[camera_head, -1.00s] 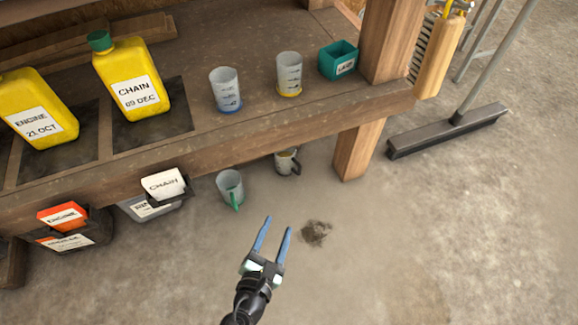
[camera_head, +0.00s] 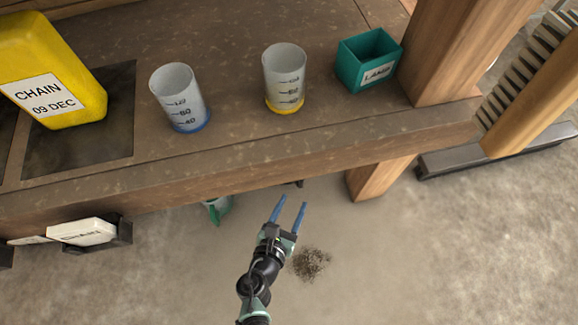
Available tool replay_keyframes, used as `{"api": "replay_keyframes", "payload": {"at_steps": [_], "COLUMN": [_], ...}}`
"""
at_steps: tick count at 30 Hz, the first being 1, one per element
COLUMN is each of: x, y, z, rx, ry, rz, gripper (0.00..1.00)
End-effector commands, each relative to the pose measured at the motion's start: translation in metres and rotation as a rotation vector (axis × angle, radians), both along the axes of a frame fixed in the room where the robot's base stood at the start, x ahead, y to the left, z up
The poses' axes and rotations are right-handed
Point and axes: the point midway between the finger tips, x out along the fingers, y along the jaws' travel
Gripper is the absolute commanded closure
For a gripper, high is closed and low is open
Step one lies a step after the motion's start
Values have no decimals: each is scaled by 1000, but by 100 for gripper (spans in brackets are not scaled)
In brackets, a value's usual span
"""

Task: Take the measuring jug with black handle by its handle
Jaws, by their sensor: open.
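The measuring jug with the black handle (camera_head: 299,183) is almost wholly hidden under the front edge of the workbench; only a small dark bit, seemingly its handle, shows below the edge. My gripper (camera_head: 291,202) is open and empty, its two blue fingers pointing up the picture toward that dark bit. In the picture the fingertips lie just below it, with a gap. I cannot tell the difference in height. A second jug with a green handle (camera_head: 217,209) shows partly under the bench edge, left of my gripper.
The wooden bench (camera_head: 240,185) overhangs the jugs. On it stand a blue-based beaker (camera_head: 180,98), a yellow-based beaker (camera_head: 285,78), a teal box (camera_head: 368,60) and a yellow CHAIN can (camera_head: 50,70). A wooden leg (camera_head: 378,180) stands to the right. The floor in front is open.

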Motion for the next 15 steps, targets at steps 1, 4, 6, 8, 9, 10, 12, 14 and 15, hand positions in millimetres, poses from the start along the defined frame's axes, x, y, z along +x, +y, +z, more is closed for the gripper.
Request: {"api": "replay_keyframes", "payload": {"at_steps": [1,4,6,8,9,10,12,14,15], "x": [9,19,23,25,27,29,35,42,46], "y": [-3,-6,-7,-7,-7,-7,-8,-9,-9], "z": [-8,-11,-11,-12,-14,-16,-23,-28,-31], "rx": [-1,0,0,0,0,0,1,0,1], "ry": [-2,-1,-1,-1,-1,-1,-1,-2,-2], "rz": [-3,-1,-1,0,0,0,-3,-2,-2], "gripper": [48,48,48,48,48,48,48,48,48]}}
